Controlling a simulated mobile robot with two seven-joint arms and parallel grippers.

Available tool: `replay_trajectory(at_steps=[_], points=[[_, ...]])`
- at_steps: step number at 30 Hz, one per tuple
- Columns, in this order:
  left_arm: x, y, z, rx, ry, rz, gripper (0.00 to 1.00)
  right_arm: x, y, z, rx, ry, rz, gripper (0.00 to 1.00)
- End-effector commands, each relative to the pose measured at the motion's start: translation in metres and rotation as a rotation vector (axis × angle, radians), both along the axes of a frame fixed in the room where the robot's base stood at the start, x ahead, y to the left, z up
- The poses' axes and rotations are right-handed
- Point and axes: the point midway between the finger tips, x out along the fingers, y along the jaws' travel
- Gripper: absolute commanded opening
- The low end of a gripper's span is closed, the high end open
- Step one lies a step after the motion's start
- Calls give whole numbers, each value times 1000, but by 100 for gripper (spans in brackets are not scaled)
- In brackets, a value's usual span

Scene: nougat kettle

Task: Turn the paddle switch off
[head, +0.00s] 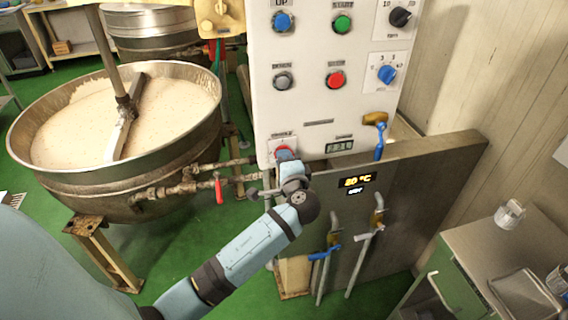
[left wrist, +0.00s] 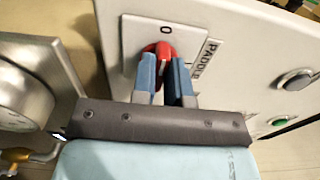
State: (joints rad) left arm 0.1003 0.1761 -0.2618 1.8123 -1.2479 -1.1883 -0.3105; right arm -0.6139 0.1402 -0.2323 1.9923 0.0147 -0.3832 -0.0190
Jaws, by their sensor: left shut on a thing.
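The paddle switch is a red knob (left wrist: 163,52) on a white plate (left wrist: 137,32) marked "0", with the word PADDLE beside it in the left wrist view. In the head view the red knob (head: 282,152) sits at the lower left of the white control panel (head: 315,105), mostly hidden by my gripper. My left gripper (left wrist: 164,72) is shut on the knob, one blue finger on each side; it shows in the head view (head: 286,158) against the panel. The knob's exact pointing is hard to read between the fingers. My right gripper is not in view.
Other buttons and knobs sit higher on the panel, including a red button (head: 335,79) and a blue selector (head: 387,74). A large kettle (head: 62,178) of pale mass stands at the left. Pipes with a red-handled valve (head: 219,190) run beside my arm.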

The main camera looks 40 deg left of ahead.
Motion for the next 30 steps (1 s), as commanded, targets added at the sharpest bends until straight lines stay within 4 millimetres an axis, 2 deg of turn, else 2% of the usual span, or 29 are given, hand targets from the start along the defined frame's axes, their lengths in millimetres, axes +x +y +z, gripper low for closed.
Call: replay_trajectory(at_steps=[14,15,18,26,30], points=[[0,-1,-1,-13,-10,-1,0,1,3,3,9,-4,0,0],[0,-1,-1,-13,-10,-1,16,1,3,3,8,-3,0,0],[0,-1,-1,-11,-10,-1,39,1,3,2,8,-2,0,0],[0,0,-1,-10,-11,-1,39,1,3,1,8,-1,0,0],[-6,-7,-2,-11,-9,-1,39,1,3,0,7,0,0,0]])
